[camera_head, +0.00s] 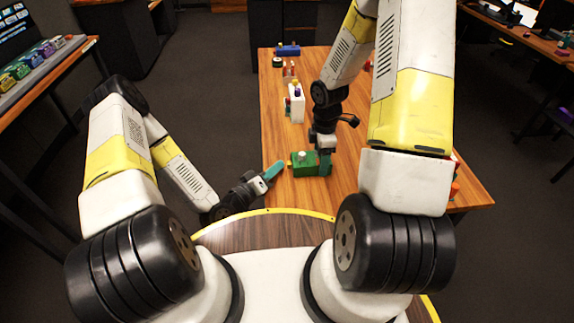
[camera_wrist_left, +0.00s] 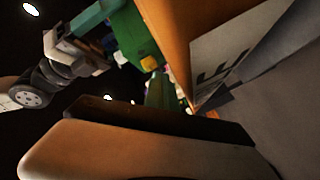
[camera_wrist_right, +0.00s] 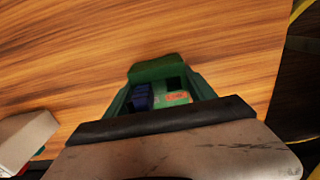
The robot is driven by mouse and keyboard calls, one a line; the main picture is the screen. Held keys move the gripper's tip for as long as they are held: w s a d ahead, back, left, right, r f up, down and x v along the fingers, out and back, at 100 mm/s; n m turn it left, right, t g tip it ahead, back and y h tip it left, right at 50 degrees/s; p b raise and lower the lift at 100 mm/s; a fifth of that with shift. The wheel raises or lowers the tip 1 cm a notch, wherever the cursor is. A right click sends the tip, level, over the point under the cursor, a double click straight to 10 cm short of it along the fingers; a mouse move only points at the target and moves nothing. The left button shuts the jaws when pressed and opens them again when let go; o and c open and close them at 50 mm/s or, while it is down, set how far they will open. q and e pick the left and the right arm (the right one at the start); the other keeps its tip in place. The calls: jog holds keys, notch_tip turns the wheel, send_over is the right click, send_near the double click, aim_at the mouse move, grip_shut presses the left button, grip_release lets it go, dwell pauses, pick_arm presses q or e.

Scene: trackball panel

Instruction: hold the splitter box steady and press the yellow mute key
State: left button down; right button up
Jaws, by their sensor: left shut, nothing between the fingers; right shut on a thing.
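In the left wrist view the left fingertips (camera_wrist_left: 160,92) appear below the key.
A white box (camera_head: 296,107) with coloured parts stands farther back on the table (camera_head: 279,131). A blue item (camera_head: 287,50) lies at the far end. Orange items (camera_head: 455,188) sit at the right edge, partly hidden by my right arm. The table's left edge runs close to my left gripper.

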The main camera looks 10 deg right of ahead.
pick_arm(q)
jog(key=shift+s+d+r+h, duration=0.1)
jog(key=shift+s+d+h, duration=0.05)
jog(key=shift+d, duration=0.3)
jog(key=shift+s+d+r+h, duration=0.1)
jog(key=shift+d+h, duration=0.05)
jog(key=shift+d, duration=0.25)
jog(key=shift+s+a, duration=0.2)
jog(key=shift+a, duration=0.3)
pick_arm(e)
jog(key=shift+s+d+f, duration=0.1)
jog(key=shift+s+d, duration=0.05)
jog(key=shift+d, duration=0.5)
pick_arm(q)
jog(key=shift+a, duration=0.35)
pick_arm(e)
jog(key=shift+d, duration=0.1)
pick_arm(q)
jog(key=shift+w+a, duration=0.15)
jog(key=shift+a, duration=0.95)
jog(key=shift+w+a, duration=0.1)
jog(key=shift+a, duration=0.1)
pick_arm(e)
jog(key=shift+a, duration=0.3)
pick_arm(q)
jog(key=shift+a, duration=0.1)
